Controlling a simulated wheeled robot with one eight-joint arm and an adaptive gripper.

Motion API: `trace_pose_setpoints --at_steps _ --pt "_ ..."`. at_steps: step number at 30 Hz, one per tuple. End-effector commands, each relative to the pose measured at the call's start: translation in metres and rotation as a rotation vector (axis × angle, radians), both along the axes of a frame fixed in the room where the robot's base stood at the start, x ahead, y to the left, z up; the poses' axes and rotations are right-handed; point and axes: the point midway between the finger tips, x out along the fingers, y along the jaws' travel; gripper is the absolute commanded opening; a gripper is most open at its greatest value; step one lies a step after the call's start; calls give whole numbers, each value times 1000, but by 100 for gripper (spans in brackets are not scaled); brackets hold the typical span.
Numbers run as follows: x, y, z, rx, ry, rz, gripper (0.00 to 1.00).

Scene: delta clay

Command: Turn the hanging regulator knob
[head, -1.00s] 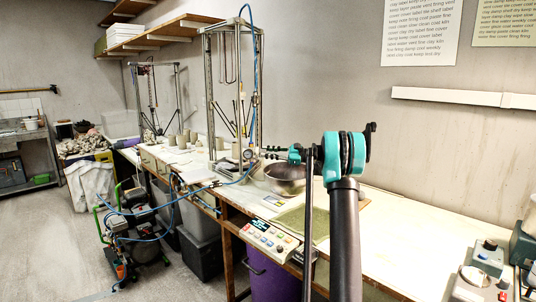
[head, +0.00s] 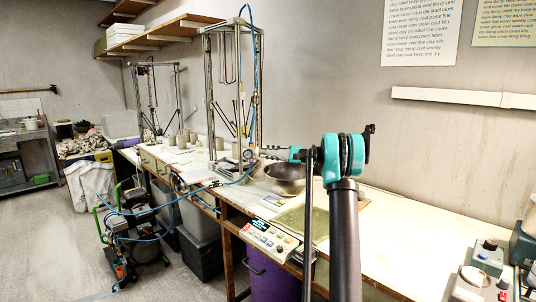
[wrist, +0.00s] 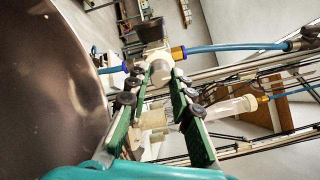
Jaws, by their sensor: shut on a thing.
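The hanging regulator (wrist: 152,50) is a pale body with brass and blue fittings on a blue hose in the wrist view. Its round cream knob (wrist: 161,74) faces the camera. My gripper (wrist: 160,78) has green fingers with dark round pads, and its fingertips are closed on the two sides of the knob. A clear bowl (wrist: 239,106) of the regulator unit lies to the right of the fingers. In the head view the regulator (head: 249,154) is small, by the front of the metal frame, and my gripper (head: 265,151) reaches it from the right.
A metal bowl (head: 287,178) stands on the bench close below my gripper and fills the left of the wrist view (wrist: 45,90). The tall metal frame (head: 208,90) stands behind the regulator. A blue hose (head: 215,186) runs left to the compressor (head: 135,235).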

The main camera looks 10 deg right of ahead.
Motion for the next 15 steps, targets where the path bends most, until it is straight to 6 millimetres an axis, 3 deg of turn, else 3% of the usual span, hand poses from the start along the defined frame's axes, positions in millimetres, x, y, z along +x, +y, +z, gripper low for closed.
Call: trace_pose_setpoints --at_steps 10,11,15 --pt "-1 -1 -1 -2 -1 1 0" --pt "-1 -1 -1 -2 -1 1 23" --pt "-1 -1 -1 -2 -1 1 40"
